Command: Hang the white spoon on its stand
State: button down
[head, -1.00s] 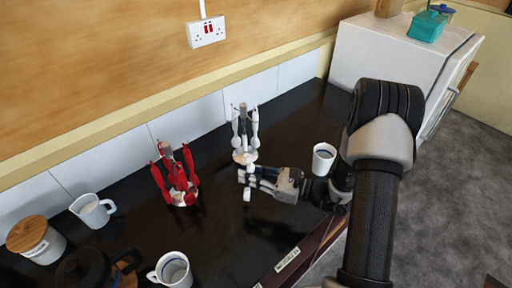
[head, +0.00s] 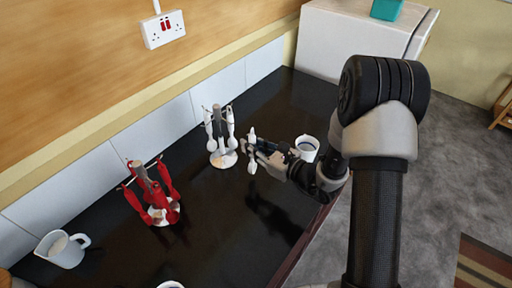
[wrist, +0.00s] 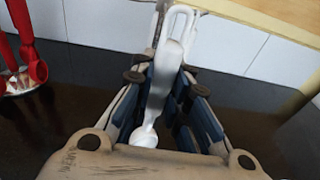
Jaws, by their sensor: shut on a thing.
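The white spoon (head: 252,134) is held upright between the fingers of my gripper (head: 254,148), just right of the white stand (head: 224,160) in the head view. My gripper is shut on it. In the wrist view the spoon (wrist: 167,62) runs between the fingers, its looped handle end up and its other end low near the palm. The stand has a grey post and a round white base, with white utensils hanging from its top. The held spoon appears apart from the stand. In the wrist view the stand is mostly hidden behind the spoon.
A red stand with red utensils (head: 152,195) is left of the white one. A white mug (head: 307,147) stands close behind my gripper. A white jug (head: 62,249) is at lower left.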

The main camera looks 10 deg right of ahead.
jog(key=b+x, duration=0.1)
jog(key=x, duration=0.7)
jog(key=shift+a+f, duration=0.25)
jog(key=shift+f, duration=0.05)
dwell(0.5)
dwell(0.6)
jog(key=c, duration=1.5)
grip_release()
jog(key=shift+o, duration=0.2)
